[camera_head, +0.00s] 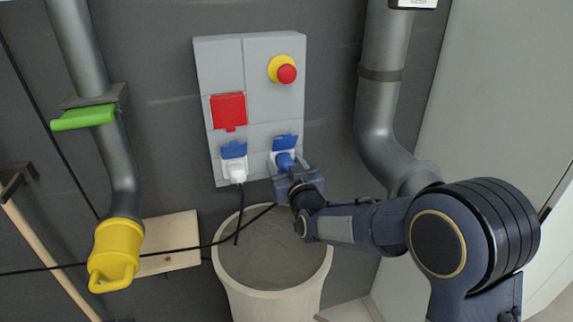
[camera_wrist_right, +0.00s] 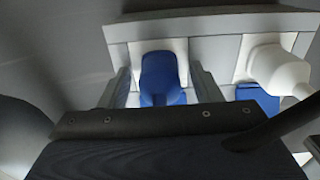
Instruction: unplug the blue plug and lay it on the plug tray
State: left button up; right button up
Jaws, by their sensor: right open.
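The blue plug (camera_head: 284,160) sits in the right-hand socket of the grey wall panel (camera_head: 220,70), under a raised blue flap. It also shows in the right wrist view (camera_wrist_right: 160,72). My right gripper (camera_head: 288,174) is open at this socket. In the wrist view its two fingers (camera_wrist_right: 163,88) stand on either side of the blue plug, with a visible gap on each side. The head view partly hides the plug behind the gripper. No left gripper shows. I cannot tell which thing is the plug tray.
A white plug (camera_head: 235,170) with a black cable fills the socket just left. A pale round bin (camera_head: 252,305) stands below the panel. A wooden board (camera_head: 172,265) lies left of it. Pipes flank the panel, with a yellow cap (camera_head: 115,250) on the left one.

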jog(key=shift+b, duration=0.35)
jog(key=shift+c, duration=0.5)
grip_shut()
jog(key=shift+s+f, duration=0.1)
jog(key=shift+s, duration=0.1)
jog(key=b+v, duration=0.2)
jog(key=v, duration=0.3)
jog(key=shift+s+d, duration=0.2)
jog(key=shift+s, duration=0.05)
dwell(0.5)
jog(key=shift+b+v, duration=0.35)
jog(key=shift+v, duration=2.2)
